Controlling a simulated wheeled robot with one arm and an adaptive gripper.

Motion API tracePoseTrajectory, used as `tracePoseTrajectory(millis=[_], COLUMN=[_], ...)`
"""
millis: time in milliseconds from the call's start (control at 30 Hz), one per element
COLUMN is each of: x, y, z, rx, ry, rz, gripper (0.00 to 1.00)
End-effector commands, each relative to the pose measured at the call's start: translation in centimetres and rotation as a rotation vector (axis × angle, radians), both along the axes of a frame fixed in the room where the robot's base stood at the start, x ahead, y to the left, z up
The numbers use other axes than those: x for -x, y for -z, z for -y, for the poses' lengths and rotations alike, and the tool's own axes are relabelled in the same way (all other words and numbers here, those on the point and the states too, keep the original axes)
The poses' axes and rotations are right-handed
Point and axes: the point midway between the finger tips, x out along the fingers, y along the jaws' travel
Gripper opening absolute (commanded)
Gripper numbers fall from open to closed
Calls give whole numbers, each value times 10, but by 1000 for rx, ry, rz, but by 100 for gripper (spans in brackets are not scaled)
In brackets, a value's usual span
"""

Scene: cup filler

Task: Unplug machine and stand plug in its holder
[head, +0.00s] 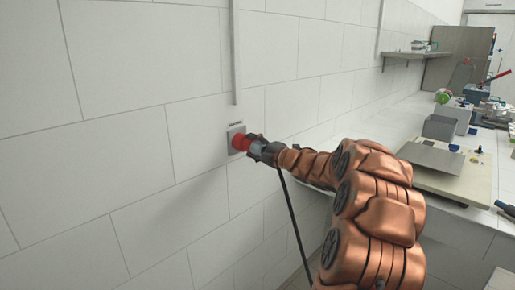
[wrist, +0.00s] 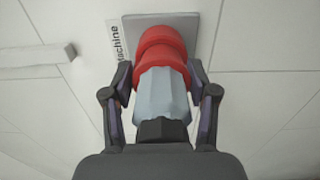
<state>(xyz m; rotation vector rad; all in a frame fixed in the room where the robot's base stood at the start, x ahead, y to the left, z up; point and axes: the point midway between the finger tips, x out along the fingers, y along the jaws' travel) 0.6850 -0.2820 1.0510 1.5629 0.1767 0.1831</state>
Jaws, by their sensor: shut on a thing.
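The plug shows in the wrist view as a grey body (wrist: 161,97) with a red collar (wrist: 163,52) against the grey wall socket plate (wrist: 206,22). It points into the socket, and I cannot see a gap between them. My gripper (wrist: 161,80) is shut on the plug, one finger on each side. In the head view the red part (head: 240,142) sits at the socket plate (head: 231,131) on the tiled wall, with my gripper (head: 258,148) right behind it. A dark cable (head: 292,215) hangs down from the plug. I cannot make out a plug holder.
A label reading "Machine" (wrist: 117,41) is beside the socket. A conduit (head: 234,55) runs down the wall above it. A counter (head: 400,115) on the right carries a grey bin (head: 439,127), a board (head: 465,180) and several small items. The wall left of the socket is clear.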

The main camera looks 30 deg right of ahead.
Motion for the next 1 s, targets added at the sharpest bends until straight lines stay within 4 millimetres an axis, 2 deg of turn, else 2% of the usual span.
tracePoseTrajectory(millis=[33, 267, 467, 1000], x=[-3, -3, -1, 19], y=[1, 1, 1, 2], z=[-6, -6, -6, 7], rx=[0, -1, -1, -1], ry=[-11, -12, -11, 2], rz=[0, 0, 0, -1], gripper=[23, 0, 0, 0])
